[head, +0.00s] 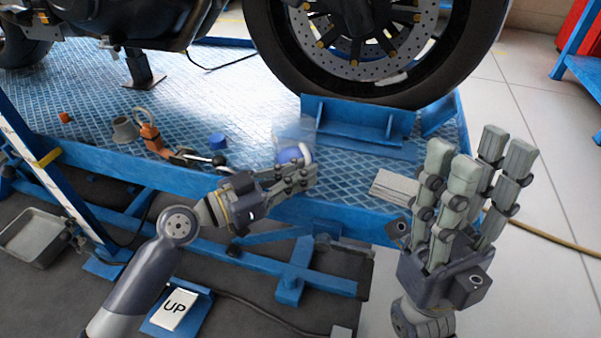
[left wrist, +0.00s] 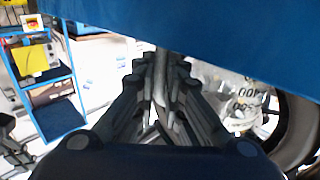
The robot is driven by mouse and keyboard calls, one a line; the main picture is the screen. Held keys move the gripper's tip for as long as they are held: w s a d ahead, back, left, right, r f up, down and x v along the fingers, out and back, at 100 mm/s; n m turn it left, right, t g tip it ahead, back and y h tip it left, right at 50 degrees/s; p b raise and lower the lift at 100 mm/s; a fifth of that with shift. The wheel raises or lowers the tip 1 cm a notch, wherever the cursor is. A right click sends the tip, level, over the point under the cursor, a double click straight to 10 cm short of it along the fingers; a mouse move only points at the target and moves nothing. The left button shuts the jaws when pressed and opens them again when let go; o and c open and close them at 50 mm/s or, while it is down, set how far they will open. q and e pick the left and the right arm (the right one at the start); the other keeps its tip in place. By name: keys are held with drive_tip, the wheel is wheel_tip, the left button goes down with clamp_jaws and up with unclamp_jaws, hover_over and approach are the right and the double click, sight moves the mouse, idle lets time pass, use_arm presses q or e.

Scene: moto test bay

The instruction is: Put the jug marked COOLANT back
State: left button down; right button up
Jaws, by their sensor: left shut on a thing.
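The jug (head: 293,134) is clear with blue at its lower part and a pale handle. It is at the front of the blue lift platform, before the front wheel. In the left wrist view the jug (left wrist: 240,104) is at the right, its dark lettering upside down and partly hidden. My left gripper (head: 300,177) is shut on the jug, its fingers covering the jug's near side. Whether the jug touches the platform I cannot tell. My right gripper (head: 475,175) is open and empty, fingers upward, right of the platform's front corner.
On the blue platform (head: 90,90) are a grey cup (head: 125,129), an orange-handled item (head: 150,132), a blue cap (head: 217,141) and a small orange piece (head: 64,117). A grey tray (head: 35,237) is at lower left.

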idle(0.3)
use_arm(q)
drive_tip(key=c, duration=1.6)
unclamp_jaws()
drive_tip(key=shift+f, duration=0.1)
drive_tip(key=v, duration=1.2)
